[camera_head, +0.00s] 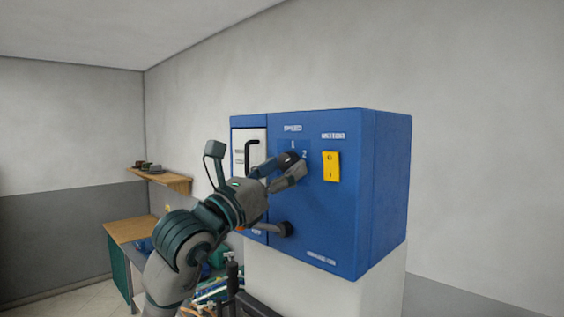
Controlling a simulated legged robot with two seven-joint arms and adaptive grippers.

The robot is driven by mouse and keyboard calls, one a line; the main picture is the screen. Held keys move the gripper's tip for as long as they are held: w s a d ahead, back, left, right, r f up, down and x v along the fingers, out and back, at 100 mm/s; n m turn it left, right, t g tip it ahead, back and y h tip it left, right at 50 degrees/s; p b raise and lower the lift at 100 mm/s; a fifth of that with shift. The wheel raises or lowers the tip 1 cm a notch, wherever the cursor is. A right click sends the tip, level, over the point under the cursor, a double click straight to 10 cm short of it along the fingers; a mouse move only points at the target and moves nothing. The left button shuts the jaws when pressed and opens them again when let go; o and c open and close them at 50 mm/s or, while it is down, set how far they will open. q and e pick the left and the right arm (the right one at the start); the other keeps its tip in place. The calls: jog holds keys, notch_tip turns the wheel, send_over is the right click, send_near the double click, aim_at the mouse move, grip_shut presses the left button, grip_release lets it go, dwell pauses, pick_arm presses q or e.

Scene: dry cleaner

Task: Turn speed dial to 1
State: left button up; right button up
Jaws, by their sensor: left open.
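A blue machine box (392,190) has a label reading SPEED near the top of its front, with the marks 1 and 2 below it. The speed dial (290,156) appears as a dark shape just under the 1. Its lower part and its pointing direction are hidden by my fingers. My left gripper (281,171) is open, with its fingertips at the dial, in front of the panel. I cannot tell whether they touch it. My right gripper is not in view.
A yellow switch (331,166) sits right of the dial. A white panel with a black handle (252,153) is left of it. A wooden shelf (178,183) and a table (128,229) stand behind at left.

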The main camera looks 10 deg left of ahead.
pick_arm(q)
jog(key=shift+a, duration=0.15)
jog(key=c, duration=1.2)
jog(key=shift+o, duration=0.2)
